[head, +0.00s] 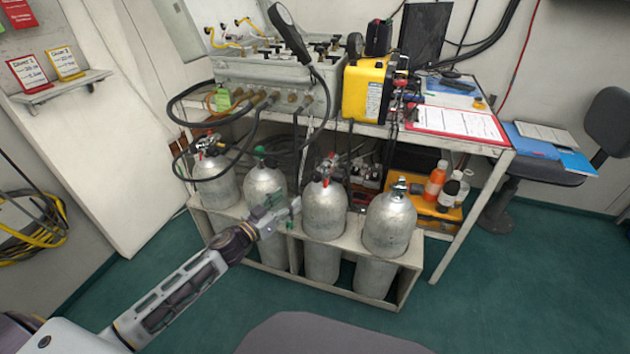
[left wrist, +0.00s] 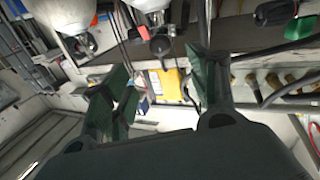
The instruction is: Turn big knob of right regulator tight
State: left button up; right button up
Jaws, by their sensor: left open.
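Several silver tanks stand in a row in a light rack (head: 296,258). The third tank from the left (head: 324,215) has a valve fitting with a red part (head: 331,161) on top. The second tank (head: 263,185) has a green-knobbed fitting (head: 263,153), and the first (head: 213,180) a red-handled one (head: 205,143). I cannot tell the right regulator's big knob for sure. My left gripper (head: 283,213) is open before the second and third tanks, below their valves. In the left wrist view its fingers (left wrist: 160,92) are apart, with nothing held between them. My right gripper is out of view.
The rightmost tank (head: 390,222) has a bare silver valve. Black hoses (head: 182,104) loop from the air panel (head: 265,80) towards the left tanks. A yellow box (head: 367,92) and a red-edged sheet (head: 455,123) lie on the bench. Bottles (head: 435,180) stand at the right.

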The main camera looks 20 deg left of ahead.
pick_arm(q)
jog(key=shift+w, duration=0.15)
jog(key=b, duration=0.1)
send_near(314, 179)
jog(key=shift+x, duration=2.7)
jog(key=shift+w+d+r, duration=0.1)
jog(key=shift+w+d, duration=0.15)
jog(key=shift+w, duration=0.3)
jog(key=shift+b+x, duration=0.4)
jog(key=shift+x, duration=0.4)
jog(key=shift+w+d, duration=0.3)
jog(key=shift+w, duration=0.35)
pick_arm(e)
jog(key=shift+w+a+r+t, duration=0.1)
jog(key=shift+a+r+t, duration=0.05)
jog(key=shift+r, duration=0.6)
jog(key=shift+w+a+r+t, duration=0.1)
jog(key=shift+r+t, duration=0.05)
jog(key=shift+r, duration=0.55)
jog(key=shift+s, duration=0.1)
pick_arm(q)
jog(key=c, duration=1)
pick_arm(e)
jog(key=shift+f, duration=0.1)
